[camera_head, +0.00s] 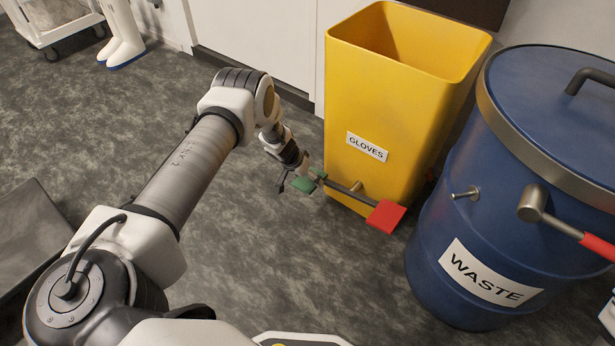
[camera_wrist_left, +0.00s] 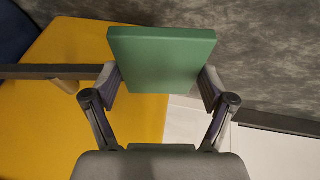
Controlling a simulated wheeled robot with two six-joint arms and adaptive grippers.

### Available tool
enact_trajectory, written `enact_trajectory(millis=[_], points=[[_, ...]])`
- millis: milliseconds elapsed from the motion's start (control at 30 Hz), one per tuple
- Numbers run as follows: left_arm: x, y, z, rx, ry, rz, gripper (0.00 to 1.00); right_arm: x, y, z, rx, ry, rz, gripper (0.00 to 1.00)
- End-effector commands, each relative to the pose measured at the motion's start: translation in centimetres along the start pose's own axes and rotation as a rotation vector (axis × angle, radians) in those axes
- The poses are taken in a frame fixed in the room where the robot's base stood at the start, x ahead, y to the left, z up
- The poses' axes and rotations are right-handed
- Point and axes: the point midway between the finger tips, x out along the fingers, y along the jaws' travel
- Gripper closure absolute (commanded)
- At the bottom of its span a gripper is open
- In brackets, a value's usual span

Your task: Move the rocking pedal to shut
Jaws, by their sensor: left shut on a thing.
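The rocking pedal is a dark bar (camera_head: 345,189) on a pivot at the front of the yellow bin labelled GLOVES (camera_head: 400,110). It has a red pad (camera_head: 386,216) at its right end and a green pad (camera_head: 304,185) at its left end. My left gripper (camera_head: 308,177) is at the green end, shut on that pad. In the left wrist view the green pad (camera_wrist_left: 162,58) sits between the two fingers, and the bar (camera_wrist_left: 50,72) runs off to the left. The bin's top is open. I cannot tell which end of the pedal is lower. My right gripper is out of view.
A blue drum labelled WASTE (camera_head: 500,190) stands close to the right of the yellow bin, with a red-gripped lever (camera_head: 598,246). White cabinets (camera_head: 260,40) are behind. White boots (camera_head: 122,35) and a wheeled cart (camera_head: 50,20) stand far left. The grey floor (camera_head: 260,260) is clear in front.

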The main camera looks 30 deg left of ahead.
Motion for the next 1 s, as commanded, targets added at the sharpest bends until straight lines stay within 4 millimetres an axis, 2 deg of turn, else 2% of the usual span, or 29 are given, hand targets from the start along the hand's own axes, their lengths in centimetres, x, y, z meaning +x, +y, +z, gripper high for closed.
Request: enact_trajectory(millis=[33,100,233,267,300,367,567,667,700,767,800,1000], points=[[-1.1,0.3,-0.6,0.014,0.001,-0.025,0.80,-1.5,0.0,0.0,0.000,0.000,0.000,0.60],[-2.0,0.7,-0.9,0.034,-0.001,-0.069,0.79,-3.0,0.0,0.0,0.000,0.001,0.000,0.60],[-4.2,1.1,-1.8,0.045,-0.002,-0.101,0.80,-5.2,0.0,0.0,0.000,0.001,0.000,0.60],[-3.9,1.1,-1.6,0.044,-0.003,-0.100,0.80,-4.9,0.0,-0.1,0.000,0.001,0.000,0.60],[-4.7,1.3,-2.0,0.044,-0.003,-0.099,0.83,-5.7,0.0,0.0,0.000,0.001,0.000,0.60],[-4.9,1.5,-2.0,0.045,-0.003,-0.095,1.00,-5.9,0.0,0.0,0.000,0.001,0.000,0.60],[-4.5,1.7,-1.7,0.046,-0.009,-0.090,1.00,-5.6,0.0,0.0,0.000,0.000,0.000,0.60],[-4.4,1.7,-1.5,0.046,-0.012,-0.090,0.97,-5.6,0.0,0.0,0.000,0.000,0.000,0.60],[-4.4,1.7,-1.5,0.045,-0.012,-0.090,0.26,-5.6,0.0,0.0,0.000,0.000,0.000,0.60],[-4.4,1.7,-1.4,0.045,-0.013,-0.089,0.05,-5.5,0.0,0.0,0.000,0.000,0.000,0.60],[-4.4,1.7,-1.4,0.045,-0.013,-0.089,0.00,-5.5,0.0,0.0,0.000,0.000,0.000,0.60],[-4.5,1.6,-1.5,0.043,-0.012,-0.090,0.00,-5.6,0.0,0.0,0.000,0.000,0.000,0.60]])
